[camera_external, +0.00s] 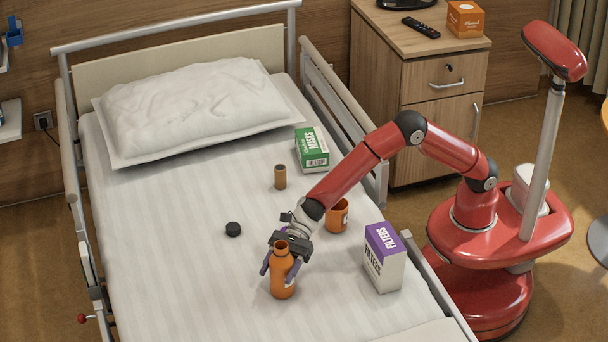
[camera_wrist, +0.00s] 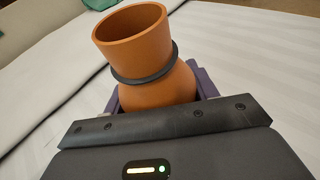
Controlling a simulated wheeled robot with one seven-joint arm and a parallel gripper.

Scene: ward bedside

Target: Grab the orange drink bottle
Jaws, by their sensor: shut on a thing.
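The orange drink bottle (camera_external: 281,284) stands upright on the bed, toward the near side of the mattress. Its open neck and a dark ring below it fill the upper middle of the wrist view (camera_wrist: 140,45). My gripper (camera_external: 281,266) is shut on the bottle, with its purple fingers on either side of the body. In the wrist view a purple finger (camera_wrist: 206,82) shows beside the bottle's shoulder. The bottle's base looks to be at or very near the sheet; I cannot tell if there is a gap. The lower body is hidden in the wrist view.
A white and purple filters box (camera_external: 383,262) stands right of the bottle. An orange cup (camera_external: 337,216) is behind my wrist. A brown cylinder (camera_external: 280,177), a green masks box (camera_external: 312,150) and a black round cap (camera_external: 233,229) are farther back. The sheet left of the bottle is clear.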

